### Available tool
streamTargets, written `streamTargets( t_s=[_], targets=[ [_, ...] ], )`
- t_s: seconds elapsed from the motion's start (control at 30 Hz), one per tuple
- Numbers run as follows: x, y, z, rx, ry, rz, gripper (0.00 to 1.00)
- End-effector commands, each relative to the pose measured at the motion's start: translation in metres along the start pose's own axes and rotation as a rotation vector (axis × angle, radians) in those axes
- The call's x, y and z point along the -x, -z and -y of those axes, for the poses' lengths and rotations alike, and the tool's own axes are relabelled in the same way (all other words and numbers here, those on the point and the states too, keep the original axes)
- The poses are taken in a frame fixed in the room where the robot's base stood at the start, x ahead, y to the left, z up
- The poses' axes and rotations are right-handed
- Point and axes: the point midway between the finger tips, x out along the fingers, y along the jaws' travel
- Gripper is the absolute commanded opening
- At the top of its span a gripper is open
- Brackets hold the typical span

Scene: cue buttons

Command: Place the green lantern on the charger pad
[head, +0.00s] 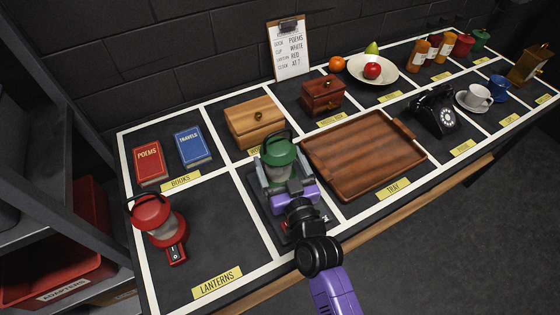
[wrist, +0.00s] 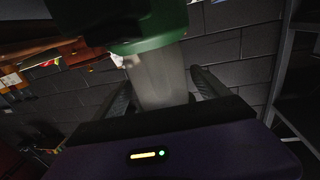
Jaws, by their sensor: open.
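The green lantern (head: 279,150) stands upright near the middle of the table, with its handle raised. My gripper (head: 285,174) is at the lantern, with its jaws open and one finger on each side of the body. In the wrist view, the lantern's green top (wrist: 150,25) and pale glass (wrist: 160,82) are between the spread fingers (wrist: 160,90). A dark slab, apparently the charger pad (head: 258,197), shows beneath the lantern. My gripper and arm cover much of it, and the lantern's base contact is hidden.
A red lantern (head: 157,220) stands at left in the lanterns section. A wooden tray (head: 360,155) is close to the right, and a wooden box (head: 255,122) stands behind. Books (head: 150,162) lie at back left. The table's front edge is below my arm.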

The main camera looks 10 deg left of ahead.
Motion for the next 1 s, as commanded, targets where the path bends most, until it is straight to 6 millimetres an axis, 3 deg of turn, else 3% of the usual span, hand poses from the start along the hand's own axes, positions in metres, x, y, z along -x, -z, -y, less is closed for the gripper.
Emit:
streamTargets(
  t_s=[0.27,0.33,0.7,1.0],
  targets=[
    [0.000,0.018,0.001,0.001,0.001,0.000,0.85],
    [0.016,0.009,0.000,0.001,-0.001,0.003,0.85],
    [0.089,0.008,0.001,0.000,0.001,0.002,0.85],
    [0.118,0.011,0.000,0.000,0.000,0.000,0.85]
  ],
)
